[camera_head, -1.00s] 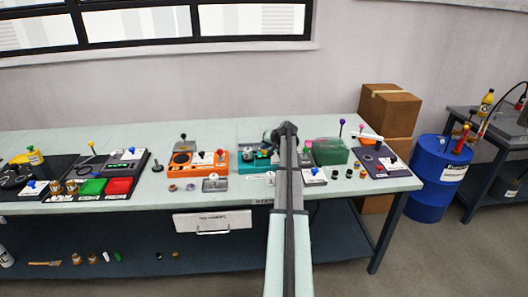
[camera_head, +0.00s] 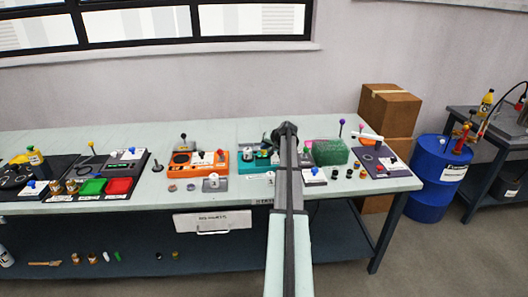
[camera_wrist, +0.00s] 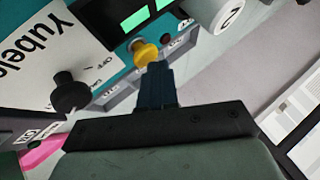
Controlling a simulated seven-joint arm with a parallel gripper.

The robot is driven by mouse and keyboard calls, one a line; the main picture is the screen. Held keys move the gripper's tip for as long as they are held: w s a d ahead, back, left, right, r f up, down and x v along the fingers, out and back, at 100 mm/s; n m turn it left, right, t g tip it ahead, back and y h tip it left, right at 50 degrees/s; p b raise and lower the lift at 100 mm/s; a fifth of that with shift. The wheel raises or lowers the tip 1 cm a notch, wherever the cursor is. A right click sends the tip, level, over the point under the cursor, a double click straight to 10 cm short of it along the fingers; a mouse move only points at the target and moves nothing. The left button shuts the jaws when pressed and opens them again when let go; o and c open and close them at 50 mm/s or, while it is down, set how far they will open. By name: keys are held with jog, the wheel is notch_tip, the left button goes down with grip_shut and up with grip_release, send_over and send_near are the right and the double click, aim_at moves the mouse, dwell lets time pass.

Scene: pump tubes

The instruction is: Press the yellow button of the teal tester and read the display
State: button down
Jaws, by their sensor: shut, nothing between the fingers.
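The teal tester (camera_head: 245,153) stands on the bench in the head view, partly hidden behind my arm. In the wrist view its teal casing (camera_wrist: 118,62) carries a yellow button (camera_wrist: 145,53), a black knob (camera_wrist: 70,94) and a white label (camera_wrist: 62,40). Two lit green display windows (camera_wrist: 137,20) show at the top edge, cut by the frame; I can read no digits on them. My gripper (camera_wrist: 154,66) is shut and empty, its fingertips right at the yellow button. I cannot tell whether the button is pressed in. My gripper also shows in the head view (camera_head: 284,132).
An orange tester (camera_head: 187,163) stands to the left on the bench. A green box (camera_head: 330,151) and a dark purple device (camera_head: 377,163) stand to the right. Several small rings lie near the front.

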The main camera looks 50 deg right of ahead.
aim_at(265, 151)
jog(key=shift+f, duration=0.5)
dwell(0.7)
jog(key=shift+r, duration=0.5)
dwell(0.3)
jog(key=shift+r, duration=3)
